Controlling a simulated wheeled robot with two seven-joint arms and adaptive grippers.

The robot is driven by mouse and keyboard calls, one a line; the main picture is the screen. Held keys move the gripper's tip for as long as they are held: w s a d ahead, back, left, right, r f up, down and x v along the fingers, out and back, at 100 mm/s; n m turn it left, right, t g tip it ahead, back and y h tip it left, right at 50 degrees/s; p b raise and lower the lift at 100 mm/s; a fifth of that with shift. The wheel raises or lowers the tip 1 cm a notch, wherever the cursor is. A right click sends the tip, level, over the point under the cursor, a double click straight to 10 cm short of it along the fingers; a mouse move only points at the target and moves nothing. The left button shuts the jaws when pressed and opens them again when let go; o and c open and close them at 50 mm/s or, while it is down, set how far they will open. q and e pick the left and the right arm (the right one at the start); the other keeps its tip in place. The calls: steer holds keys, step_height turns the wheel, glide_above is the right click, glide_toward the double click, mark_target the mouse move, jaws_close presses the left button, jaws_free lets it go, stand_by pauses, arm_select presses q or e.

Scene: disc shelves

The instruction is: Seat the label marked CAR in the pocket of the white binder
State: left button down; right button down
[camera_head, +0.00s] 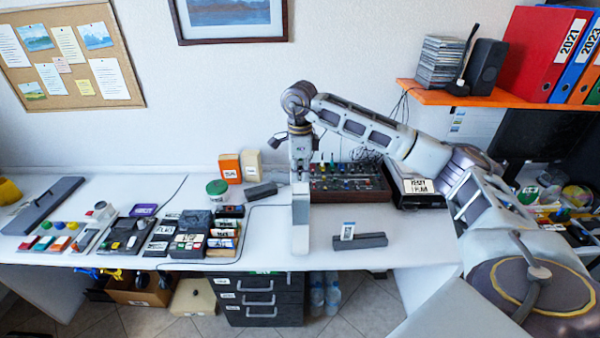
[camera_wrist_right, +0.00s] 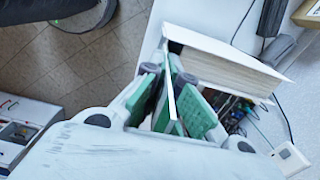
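The white binder (camera_head: 300,215) stands upright on the desk, its pale spine facing me. It also shows in the right wrist view (camera_wrist_right: 222,58), close beyond the fingertips. My right gripper (camera_head: 300,176) points down just above the binder's spine. In the right wrist view its green-padded fingers (camera_wrist_right: 172,95) are closed around a thin white-edged card (camera_wrist_right: 171,85), seen edge-on. This looks like the label; its marking is not readable. Whether the card touches the binder I cannot tell. The pocket cannot be made out. My left gripper is not in view.
A dark slotted block (camera_head: 372,241) right of the binder holds another small card (camera_head: 347,230), text unreadable. Dark trays of boxes (camera_head: 190,240) stand to the left. A device with knobs (camera_head: 345,183) stands behind.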

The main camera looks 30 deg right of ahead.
mark_target(300, 193)
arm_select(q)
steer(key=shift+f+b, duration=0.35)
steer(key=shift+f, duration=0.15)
arm_select(e)
steer(key=shift+f, duration=0.7)
